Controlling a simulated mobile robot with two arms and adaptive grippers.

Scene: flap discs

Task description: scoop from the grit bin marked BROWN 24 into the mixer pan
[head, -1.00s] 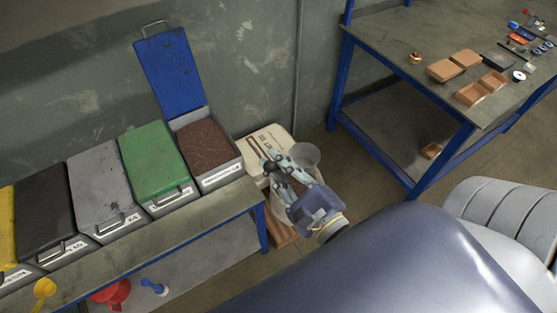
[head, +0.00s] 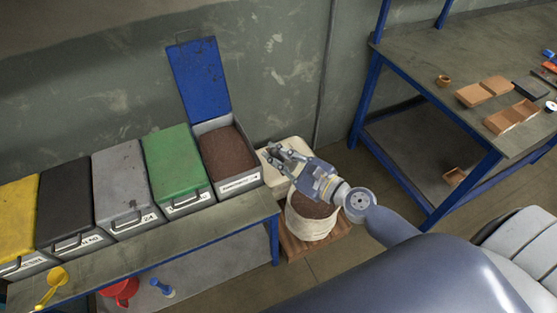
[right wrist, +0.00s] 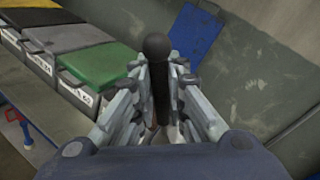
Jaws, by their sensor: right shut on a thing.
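The bin with the raised blue lid (head: 199,78) stands open at the right end of the bin row and holds dark brown grit (head: 228,152). Its front label (head: 240,183) is too small to read. My right gripper (head: 268,155) is just right of this bin, above the pale sacks. It is shut on a black ball-ended handle (right wrist: 157,75), seen between the fingers in the right wrist view. The rest of the held tool is hidden. I cannot make out a mixer pan. My left gripper is not in view.
Closed bins with green (head: 174,160), grey, black and yellow lids stand left along the bench. A pale open sack (head: 308,226) of brown grit stands on a wooden pallet below my right gripper. A blue-framed table (head: 420,75) is at right. A yellow scoop (head: 52,284) lies front left.

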